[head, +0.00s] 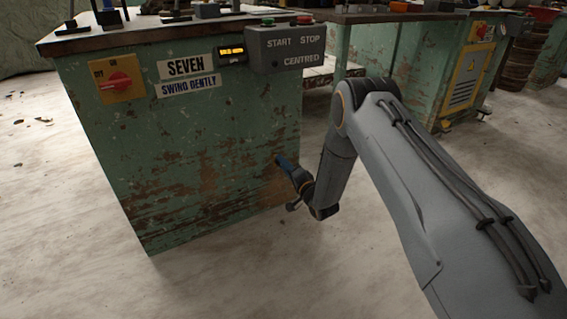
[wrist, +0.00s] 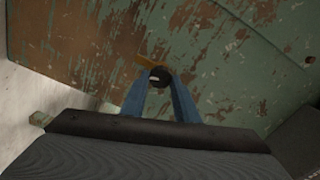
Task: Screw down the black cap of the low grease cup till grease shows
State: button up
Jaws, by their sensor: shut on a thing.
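The black cap (wrist: 159,77) of the low grease cup shows as a dark round end with a small pale mark, in the middle of the wrist view. My gripper (wrist: 160,84) has two blue fingers, one on each side of the cap, and is shut on it. A bit of brass-coloured metal (wrist: 146,62) shows just behind the cap, against the cabinet. In the head view my gripper (head: 281,161) is at the low right part of the green cabinet's front. There the cap is hidden by my gripper. I cannot make out any grease.
The worn green cabinet (head: 190,150) carries a red rotary switch (head: 119,82), a small lit display (head: 232,51) and a grey start/stop box (head: 285,47). A second green machine (head: 400,60) stands behind. The pale floor (head: 60,215) is mostly clear.

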jog(key=m+p, duration=0.1)
jog(key=m, duration=0.4)
jog(key=shift+f+m, duration=0.1)
jog(key=shift+m, duration=0.2)
dwell(0.4)
jog(key=o, duration=1.1)
jog(key=shift+c, duration=0.2)
jog(key=shift+d+p, duration=0.1)
jog(key=shift+p, duration=0.2)
jog(key=p+v, duration=0.3)
jog(key=v, duration=0.4)
jog(key=shift+s+d, duration=0.2)
jog(key=shift+s, duration=0.1)
